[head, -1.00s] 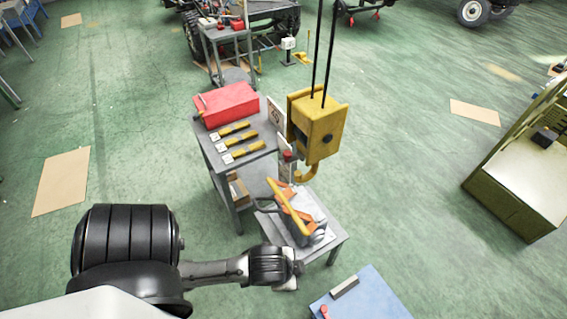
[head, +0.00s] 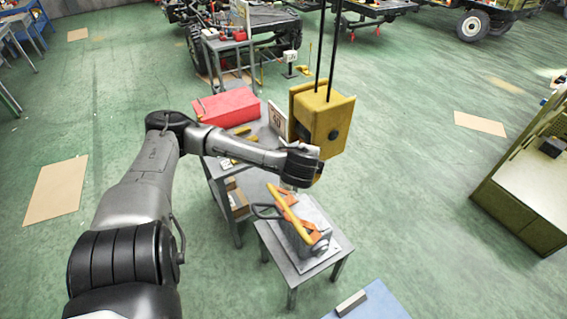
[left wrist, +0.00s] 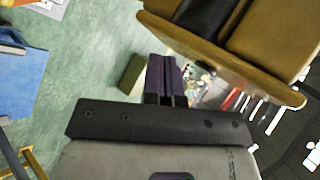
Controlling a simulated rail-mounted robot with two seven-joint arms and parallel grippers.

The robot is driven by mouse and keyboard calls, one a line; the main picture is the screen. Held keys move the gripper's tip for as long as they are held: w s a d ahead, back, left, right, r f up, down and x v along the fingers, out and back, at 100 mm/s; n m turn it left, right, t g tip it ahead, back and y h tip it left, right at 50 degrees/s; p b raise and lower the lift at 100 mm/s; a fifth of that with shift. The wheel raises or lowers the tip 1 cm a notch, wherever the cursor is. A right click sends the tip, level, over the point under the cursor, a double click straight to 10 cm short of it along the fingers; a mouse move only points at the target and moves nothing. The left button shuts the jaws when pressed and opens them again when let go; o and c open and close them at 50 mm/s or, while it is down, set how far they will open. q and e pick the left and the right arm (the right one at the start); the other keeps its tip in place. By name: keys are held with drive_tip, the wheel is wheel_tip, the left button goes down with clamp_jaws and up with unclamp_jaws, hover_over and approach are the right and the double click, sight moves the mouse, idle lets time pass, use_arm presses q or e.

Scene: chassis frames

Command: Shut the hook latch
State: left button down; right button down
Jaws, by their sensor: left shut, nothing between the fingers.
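A yellow hook block (head: 322,122) hangs from two dark cables in the head view. My left gripper (head: 308,168) is just below the block and covers the hook, so I cannot see the hook or its latch. In the left wrist view the dark fingers (left wrist: 167,78) are closed together with nothing between them. The yellow block (left wrist: 228,50) shows close by at the upper right, apart from the fingers. My right gripper is in neither view.
Below stands a low grey table (head: 330,262) with a yellow-and-orange item (head: 292,212). A grey cart behind my arm carries a red box (head: 226,106) and a white sign (head: 277,117). An olive cabinet (head: 525,195) stands right; open green floor lies between.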

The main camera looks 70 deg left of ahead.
use_arm(q)
drive_tip(key=a+r+n+g+b, duration=0.1)
drive_tip(key=a+r+n+g, duration=0.3)
drive_tip(key=a+r+n, duration=0.5)
drive_tip(key=s+f+n+g+h, duration=0.1)
drive_tip(key=n, duration=0.5)
drive_tip(key=s+d+n+g+h, duration=0.1)
drive_tip(key=n+h, duration=0.1)
drive_tip(key=n, duration=0.4)
drive_tip(key=f+n+g+h, duration=0.1)
drive_tip(key=n+h, duration=0.1)
drive_tip(key=n, duration=0.5)
drive_tip(key=shift+s+d+f, duration=0.3)
drive_tip(key=shift+s, duration=0.1)
drive_tip(key=x, duration=0.8)
drive_tip(key=d+x, duration=0.1)
drive_tip(key=x, duration=0.3)
drive_tip(key=shift+s+f, duration=0.15)
drive_tip(key=shift+f, duration=0.25)
drive_tip(key=shift+s+f, duration=0.1)
drive_tip(key=shift+f, duration=0.55)
